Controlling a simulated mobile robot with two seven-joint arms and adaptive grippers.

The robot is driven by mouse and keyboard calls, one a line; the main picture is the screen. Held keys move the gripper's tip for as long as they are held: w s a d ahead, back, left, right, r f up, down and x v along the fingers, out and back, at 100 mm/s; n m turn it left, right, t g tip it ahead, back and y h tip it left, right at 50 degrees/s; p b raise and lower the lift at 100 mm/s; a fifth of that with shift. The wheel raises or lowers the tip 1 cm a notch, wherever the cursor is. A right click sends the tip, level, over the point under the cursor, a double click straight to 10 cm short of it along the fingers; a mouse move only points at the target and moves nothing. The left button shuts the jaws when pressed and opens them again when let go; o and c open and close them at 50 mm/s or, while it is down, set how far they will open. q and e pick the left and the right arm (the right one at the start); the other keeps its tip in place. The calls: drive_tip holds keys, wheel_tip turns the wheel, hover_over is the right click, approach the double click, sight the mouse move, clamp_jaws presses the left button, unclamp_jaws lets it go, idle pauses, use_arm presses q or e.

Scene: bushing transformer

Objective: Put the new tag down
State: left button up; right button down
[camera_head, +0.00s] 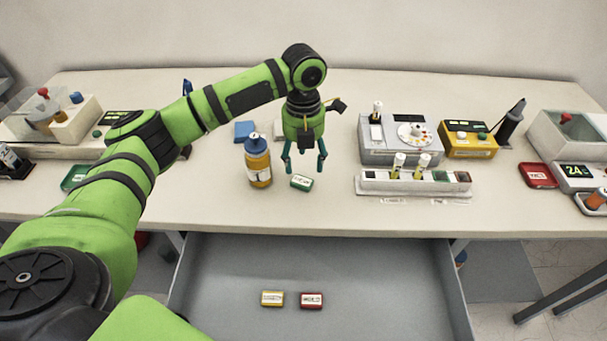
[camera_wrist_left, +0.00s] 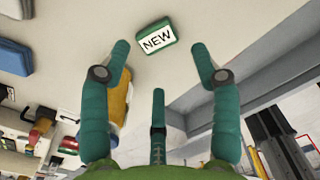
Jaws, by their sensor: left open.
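The new tag is a small green block with a white label reading "NEW" (camera_wrist_left: 158,37). In the head view the green tag (camera_head: 302,183) lies flat on the table near its front edge, right of an amber bottle (camera_head: 258,162). My left gripper (camera_head: 305,165) is just above and behind the tag, pointing down, with its fingers spread. In the left wrist view the fingers of my left gripper (camera_wrist_left: 168,65) are apart with nothing between them, and the tag lies beyond their tips. My right gripper does not show.
An open drawer (camera_head: 375,290) below the table holds a yellow tag (camera_head: 272,298) and a red tag (camera_head: 311,300). A white rack with vials (camera_head: 375,183) and a grey device (camera_head: 378,148) stand to the right. A blue block (camera_head: 244,130) lies behind the bottle.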

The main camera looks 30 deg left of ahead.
use_arm(q)
wheel_tip(320, 180, up, 6)
drive_tip(key=shift+f+b, duration=0.15)
drive_tip(key=shift+b, duration=0.25)
drive_tip(key=shift+f, duration=0.1)
